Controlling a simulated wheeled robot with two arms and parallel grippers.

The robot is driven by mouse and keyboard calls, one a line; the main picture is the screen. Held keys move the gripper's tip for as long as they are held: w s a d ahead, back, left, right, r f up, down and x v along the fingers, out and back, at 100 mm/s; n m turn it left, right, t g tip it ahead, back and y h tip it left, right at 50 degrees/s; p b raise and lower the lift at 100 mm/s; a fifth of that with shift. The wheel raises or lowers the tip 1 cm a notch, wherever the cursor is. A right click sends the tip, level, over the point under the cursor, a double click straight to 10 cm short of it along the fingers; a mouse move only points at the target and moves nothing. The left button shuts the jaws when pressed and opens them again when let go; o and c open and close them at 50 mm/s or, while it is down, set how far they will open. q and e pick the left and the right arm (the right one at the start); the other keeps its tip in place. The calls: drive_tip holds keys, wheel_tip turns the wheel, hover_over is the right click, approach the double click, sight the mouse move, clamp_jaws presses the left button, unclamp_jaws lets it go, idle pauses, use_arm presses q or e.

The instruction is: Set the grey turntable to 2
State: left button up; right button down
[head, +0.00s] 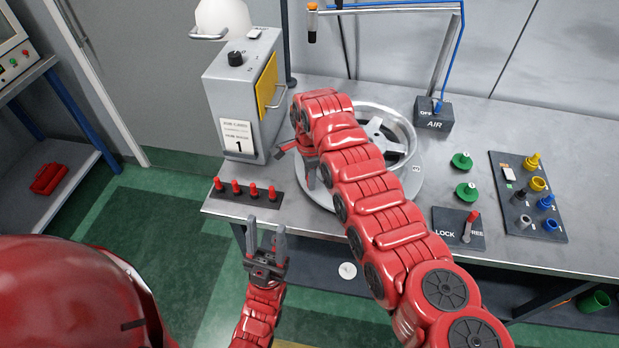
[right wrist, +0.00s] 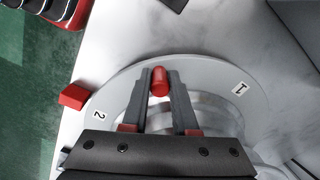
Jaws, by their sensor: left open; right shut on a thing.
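The grey turntable (head: 412,193) lies on the bench with a silver wheel (head: 402,132) on it. In the right wrist view its rim (right wrist: 130,80) carries a label 2 (right wrist: 99,115) near a red block (right wrist: 73,96) beside the disc, and a label 1 (right wrist: 239,88) further right. My right gripper (right wrist: 160,75) is shut on a red peg (right wrist: 160,82) at the turntable's rim. In the head view my right arm covers part of the turntable, and the red block is not clearly visible. My left gripper (head: 267,232) is open and empty before the bench edge.
A lever plate (head: 446,228) marked LOCK and FREE has its red handle towards FREE. A grey box (head: 232,97) with a card reading 1 stands left. A rack of red pegs (head: 236,190), green knobs (head: 462,160) and a connector board (head: 505,170) lie around.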

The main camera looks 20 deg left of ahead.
idle(0.3)
drive_tip(key=c, duration=0.7)
unclamp_jaws()
drive_tip(key=shift+r, duration=0.1)
drive_tip(key=shift+r, duration=0.25)
wheel_tip(320, 180, up, 8)
drive_tip(key=b, duration=0.3)
drive_tip(key=shift+f, duration=0.2)
wheel_tip(320, 180, up, 9)
drive_tip(key=shift+s+d+r, duration=0.1)
drive_tip(key=shift+s+d, duration=0.05)
